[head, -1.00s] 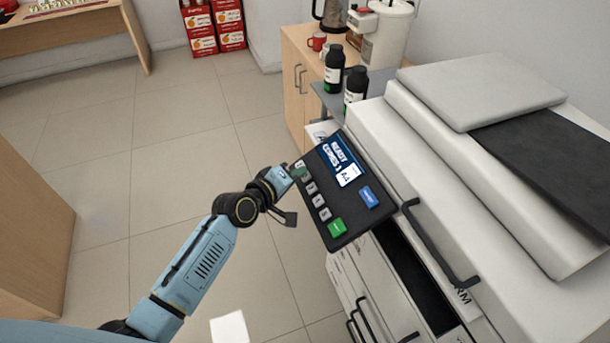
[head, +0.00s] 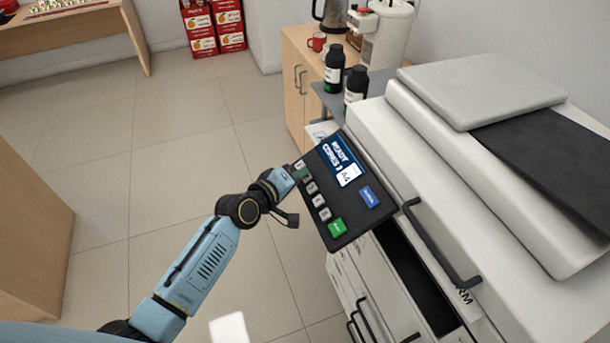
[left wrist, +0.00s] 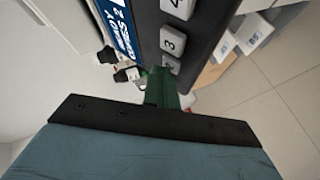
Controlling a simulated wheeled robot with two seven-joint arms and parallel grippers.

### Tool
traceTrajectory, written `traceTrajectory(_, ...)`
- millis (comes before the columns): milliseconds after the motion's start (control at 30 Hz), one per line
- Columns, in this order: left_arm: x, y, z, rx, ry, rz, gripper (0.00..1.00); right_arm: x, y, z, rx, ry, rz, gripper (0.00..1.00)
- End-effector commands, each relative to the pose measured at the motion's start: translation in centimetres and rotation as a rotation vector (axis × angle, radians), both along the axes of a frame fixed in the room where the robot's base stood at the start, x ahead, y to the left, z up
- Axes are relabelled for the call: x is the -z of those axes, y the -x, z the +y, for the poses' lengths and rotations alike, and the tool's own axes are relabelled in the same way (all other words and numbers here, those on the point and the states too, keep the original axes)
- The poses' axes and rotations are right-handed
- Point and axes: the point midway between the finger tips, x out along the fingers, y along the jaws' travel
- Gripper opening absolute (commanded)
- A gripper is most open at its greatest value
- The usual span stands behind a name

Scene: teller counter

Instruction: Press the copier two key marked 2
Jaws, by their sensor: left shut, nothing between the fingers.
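The copier's black control panel (head: 348,215) faces up, with a column of light number keys along its left side. My left gripper (head: 301,175) is shut and empty, its green fingertips at the upper part of that column, over or beside the 2 key. In the left wrist view the fingertips (left wrist: 165,88) are together at the 2 key (left wrist: 172,66), which they partly hide. I cannot tell whether they touch it. The 3 key (left wrist: 173,42) is clear beside it. The display (head: 341,160) seems to read ready, copies 2. My right gripper is not in view.
A green key (head: 337,228) and a blue key (head: 369,197) are on the same panel. The copier's lid handle (head: 440,245) stands out to the right. Two black bottles (head: 334,70) stand behind. The floor on the left is open.

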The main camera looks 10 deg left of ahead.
Motion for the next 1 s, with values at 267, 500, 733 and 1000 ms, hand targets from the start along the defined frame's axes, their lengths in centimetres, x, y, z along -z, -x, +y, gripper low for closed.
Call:
traceTrajectory(267,-0.4,0.2,0.2,0.001,-0.001,0.003,0.00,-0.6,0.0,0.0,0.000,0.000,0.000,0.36)
traceTrajectory(500,-1.5,0.5,0.7,0.001,0.000,0.002,0.00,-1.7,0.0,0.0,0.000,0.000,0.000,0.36)
traceTrajectory(733,-1.4,0.6,0.7,0.000,0.000,0.002,0.00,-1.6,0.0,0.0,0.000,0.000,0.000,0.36)
traceTrajectory(1000,-2.3,0.8,1.1,0.000,0.000,0.001,0.00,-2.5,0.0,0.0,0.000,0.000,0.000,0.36)
